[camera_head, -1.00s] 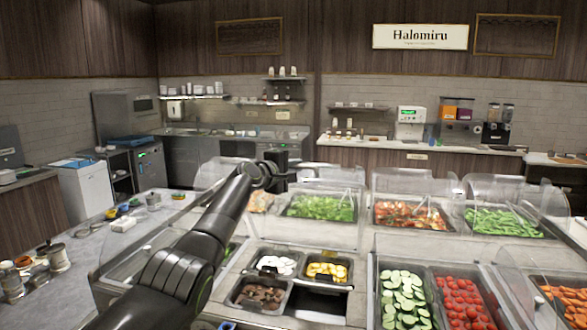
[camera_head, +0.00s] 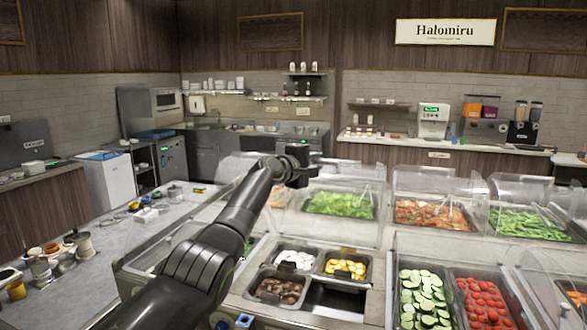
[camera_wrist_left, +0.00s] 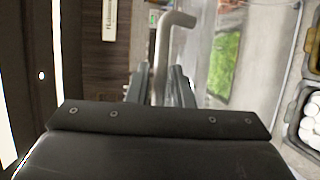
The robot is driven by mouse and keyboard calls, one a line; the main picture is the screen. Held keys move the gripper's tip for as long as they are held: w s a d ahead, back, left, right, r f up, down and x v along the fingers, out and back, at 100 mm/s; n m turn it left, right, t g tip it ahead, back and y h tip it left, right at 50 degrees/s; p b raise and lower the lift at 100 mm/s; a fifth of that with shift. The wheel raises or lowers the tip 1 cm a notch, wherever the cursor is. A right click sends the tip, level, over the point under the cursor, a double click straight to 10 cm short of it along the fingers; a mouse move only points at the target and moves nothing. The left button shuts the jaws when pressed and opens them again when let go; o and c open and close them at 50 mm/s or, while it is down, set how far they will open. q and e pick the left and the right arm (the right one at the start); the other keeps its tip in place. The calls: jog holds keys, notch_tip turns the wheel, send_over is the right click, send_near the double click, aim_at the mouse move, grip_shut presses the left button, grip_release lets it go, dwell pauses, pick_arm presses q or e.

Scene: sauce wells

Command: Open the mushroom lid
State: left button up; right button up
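Small wells sit in the counter in the head view: one with white pieces (camera_head: 296,259), one with yellow slices (camera_head: 344,268), one with brown pieces (camera_head: 278,289) and a dark, empty-looking one (camera_head: 334,299). I cannot tell for certain which holds mushrooms, and no lid stands out clearly over them. My left gripper (camera_head: 300,158) is raised beyond and above these wells. In the left wrist view a grey bent bar (camera_wrist_left: 163,50) stands tight between its fingers (camera_wrist_left: 161,88); it is apart from the wells. My right gripper is not in view.
A grey side counter (camera_head: 110,258) with jars lies at the left.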

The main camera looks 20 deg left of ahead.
pick_arm(q)
jog(key=b+v, duration=0.7)
jog(key=v, duration=1)
jog(key=shift+s, duration=0.1)
dwell(0.4)
